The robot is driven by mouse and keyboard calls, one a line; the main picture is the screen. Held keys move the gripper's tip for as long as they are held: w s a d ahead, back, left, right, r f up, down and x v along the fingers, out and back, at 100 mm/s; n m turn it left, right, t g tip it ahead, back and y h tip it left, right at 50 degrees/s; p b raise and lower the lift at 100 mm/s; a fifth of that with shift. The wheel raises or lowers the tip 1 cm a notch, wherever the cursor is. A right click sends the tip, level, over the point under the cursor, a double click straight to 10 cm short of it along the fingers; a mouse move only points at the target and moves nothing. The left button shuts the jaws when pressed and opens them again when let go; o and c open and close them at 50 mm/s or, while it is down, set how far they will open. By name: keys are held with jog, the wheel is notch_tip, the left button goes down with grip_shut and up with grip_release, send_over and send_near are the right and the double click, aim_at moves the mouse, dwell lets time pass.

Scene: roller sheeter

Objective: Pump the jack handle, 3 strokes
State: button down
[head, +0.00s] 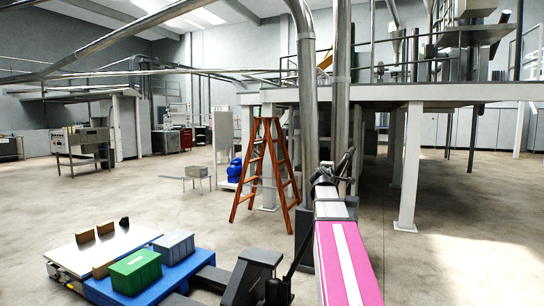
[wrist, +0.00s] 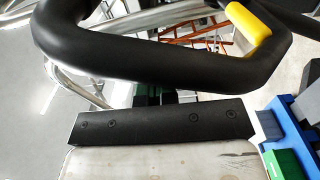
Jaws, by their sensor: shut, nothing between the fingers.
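The jack handle is a black loop with a yellow lever (wrist: 247,30), and its thick black bar (wrist: 150,68) crosses the wrist view. In the head view the jack's dark body (head: 252,278) stands low near the middle, and a dark shaft rises from it towards the handle loop (head: 346,162). My gripper (wrist: 160,122) is shut and empty, close to the handle. Its fingertips are not clear, and I cannot tell whether it touches the handle. In the head view my pink and white arm hides part of it.
A blue pallet (head: 103,291) carries a green crate (head: 136,271) and a grey crate (head: 174,247). A low platform (head: 75,258) with wooden blocks stands beside it. An orange stepladder (head: 262,170) and a white column (head: 409,170) stand behind. The floor at right is clear.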

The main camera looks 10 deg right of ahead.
aim_at(339, 174)
jog(key=shift+s+d+f, duration=0.35)
jog(key=shift+s+d, duration=0.2)
jog(key=shift+d, duration=0.2)
jog(key=shift+s+d+f, duration=0.35)
jog(key=shift+s+d, duration=0.15)
jog(key=shift+d, duration=0.2)
jog(key=s+d, duration=0.1)
jog(key=s+d+f, duration=0.1)
jog(key=d, duration=0.1)
jog(key=s+d+f, duration=0.1)
jog(key=shift+d+f, duration=0.15)
jog(key=shift+f, duration=0.05)
jog(key=shift+s, duration=0.1)
